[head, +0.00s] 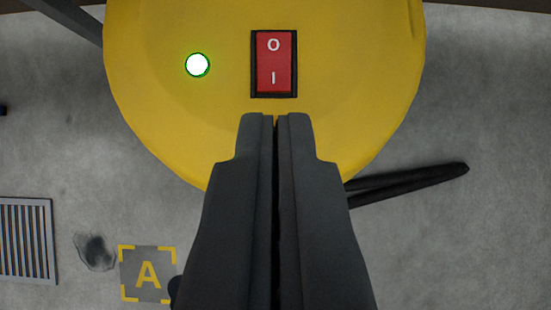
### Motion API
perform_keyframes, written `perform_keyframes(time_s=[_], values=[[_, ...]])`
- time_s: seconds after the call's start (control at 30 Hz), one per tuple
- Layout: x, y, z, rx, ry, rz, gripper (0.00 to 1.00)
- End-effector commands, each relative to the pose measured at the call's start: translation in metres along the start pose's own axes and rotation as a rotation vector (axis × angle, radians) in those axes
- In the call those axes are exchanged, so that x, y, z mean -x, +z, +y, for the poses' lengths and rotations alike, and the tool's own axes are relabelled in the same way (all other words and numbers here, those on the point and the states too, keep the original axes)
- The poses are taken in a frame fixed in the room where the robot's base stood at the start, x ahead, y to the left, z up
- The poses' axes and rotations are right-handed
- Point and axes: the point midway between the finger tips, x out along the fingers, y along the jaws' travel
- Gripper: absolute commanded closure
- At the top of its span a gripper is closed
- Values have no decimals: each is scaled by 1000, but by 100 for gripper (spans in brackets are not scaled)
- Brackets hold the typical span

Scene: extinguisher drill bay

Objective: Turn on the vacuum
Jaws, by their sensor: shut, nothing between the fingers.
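The vacuum (150,90) shows as a rounded yellow body filling the top middle of the head view. A red rocker switch (274,62) in a black frame sits on it, marked O at the upper end and I at the lower end. A round indicator light (197,64) left of the switch glows bright white-green. My gripper (276,116) is shut and empty. Its fingertips appear just below the I end of the switch in the picture. I cannot tell whether they touch the yellow surface. The fingers hide the lower middle of the body.
The grey concrete floor (480,110) lies around the vacuum. A black bar-like object (425,178) sticks out at the lower right of the body. A floor grate (25,240), a dark stain and a yellow-cornered A mark (148,274) are at the lower left.

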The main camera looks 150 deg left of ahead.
Motion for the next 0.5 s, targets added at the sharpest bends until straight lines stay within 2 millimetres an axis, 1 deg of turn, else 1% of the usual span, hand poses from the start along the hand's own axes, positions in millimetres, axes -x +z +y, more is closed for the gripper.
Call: perform_keyframes(time_s=[0.03,0.2,0.4,0.5], values=[[8,1,0,0,0,2,100],[28,6,0,0,0,2,100],[42,10,0,0,0,1,100],[44,11,0,0,0,0,100]])
